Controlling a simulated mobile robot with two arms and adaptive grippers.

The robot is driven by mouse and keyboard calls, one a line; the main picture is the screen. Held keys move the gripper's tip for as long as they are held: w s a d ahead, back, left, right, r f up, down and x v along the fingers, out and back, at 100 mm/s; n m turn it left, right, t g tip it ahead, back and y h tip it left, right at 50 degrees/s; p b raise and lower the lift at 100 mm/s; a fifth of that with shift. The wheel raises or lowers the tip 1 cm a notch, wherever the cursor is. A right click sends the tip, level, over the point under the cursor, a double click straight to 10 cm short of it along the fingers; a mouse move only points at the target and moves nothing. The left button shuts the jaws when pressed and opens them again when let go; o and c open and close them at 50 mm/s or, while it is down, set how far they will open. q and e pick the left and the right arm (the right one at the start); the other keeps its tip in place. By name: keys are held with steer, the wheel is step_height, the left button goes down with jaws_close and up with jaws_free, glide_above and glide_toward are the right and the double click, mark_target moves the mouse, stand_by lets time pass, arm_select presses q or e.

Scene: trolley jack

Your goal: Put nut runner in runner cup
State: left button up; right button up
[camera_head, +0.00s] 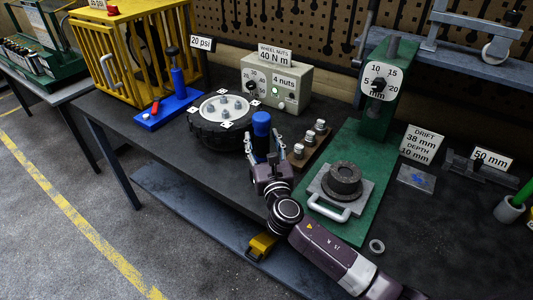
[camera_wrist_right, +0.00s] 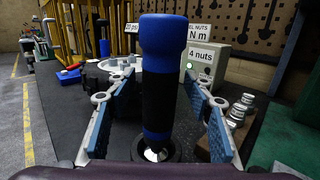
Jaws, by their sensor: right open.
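My right gripper (camera_head: 265,155) is open, with one finger on each side of the runner. In the wrist view its blue-padded fingers (camera_wrist_right: 160,115) appear apart from the tool. My left gripper is out of view.
Behind stand a wheel (camera_head: 221,110) with studs and a grey torque box (camera_head: 276,82) with a green light. A wooden rack (camera_head: 312,150) of metal nuts is close on the right, then a green press (camera_head: 377,112). A yellow cage (camera_head: 120,55) stands at left.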

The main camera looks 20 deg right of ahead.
steer(key=s+a+b, duration=0.1)
steer(key=s, duration=1)
steer(key=shift+a+f+b, duration=0.15)
steer(key=shift+f+b, duration=0.1)
steer(key=shift+b, duration=0.1)
steer(key=shift+f, duration=0.1)
